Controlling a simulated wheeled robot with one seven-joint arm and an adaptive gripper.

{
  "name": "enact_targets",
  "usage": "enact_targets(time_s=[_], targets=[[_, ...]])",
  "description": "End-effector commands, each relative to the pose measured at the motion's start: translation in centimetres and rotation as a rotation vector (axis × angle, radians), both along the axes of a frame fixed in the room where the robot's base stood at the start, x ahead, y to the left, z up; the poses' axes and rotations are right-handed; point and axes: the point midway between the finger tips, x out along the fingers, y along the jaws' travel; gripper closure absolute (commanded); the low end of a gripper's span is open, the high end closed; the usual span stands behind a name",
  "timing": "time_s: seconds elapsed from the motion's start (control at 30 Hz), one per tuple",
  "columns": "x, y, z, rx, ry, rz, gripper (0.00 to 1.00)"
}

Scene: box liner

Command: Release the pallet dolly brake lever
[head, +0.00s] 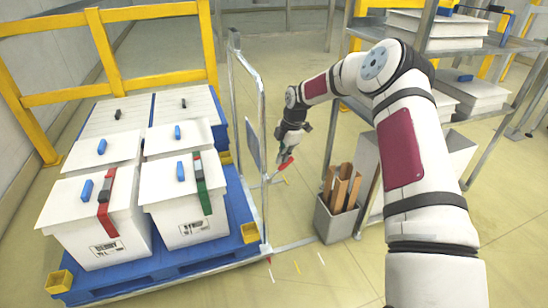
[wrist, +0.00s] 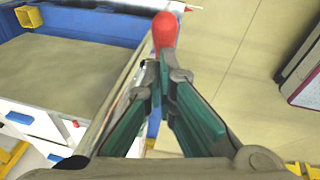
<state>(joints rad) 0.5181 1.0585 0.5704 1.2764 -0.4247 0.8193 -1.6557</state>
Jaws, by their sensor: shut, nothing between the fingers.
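The brake lever's red knob (wrist: 165,30) shows in the wrist view just beyond my fingertips, by the rail at the dolly's edge. In the head view the red lever (head: 287,163) sticks out beside the dolly's metal end frame. My gripper (head: 280,158) points down at it; in the wrist view my gripper (wrist: 160,65) is shut and empty, its tips overlapping the knob's lower end. I cannot tell whether they touch. The lever's shaft is mostly hidden behind the fingers. The blue pallet dolly (head: 180,262) carries several white lidded boxes (head: 180,205).
A grey bin (head: 338,222) holding brown cardboard pieces stands right of the dolly, below my arm. A metal shelf rack (head: 470,50) with white boxes is at the right. Yellow guard rails (head: 110,88) run behind the dolly. Floor is open beyond the end frame.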

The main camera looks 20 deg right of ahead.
Motion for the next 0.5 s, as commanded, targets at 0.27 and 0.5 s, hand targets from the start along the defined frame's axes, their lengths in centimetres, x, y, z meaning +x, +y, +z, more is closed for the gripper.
enact_targets(time_s=[0.27,0.5], targets=[[0.0,-2.0,-1.7,0.202,0.002,-0.003,1.00],[0.0,-2.7,-2.3,0.215,0.002,0.002,1.00]])
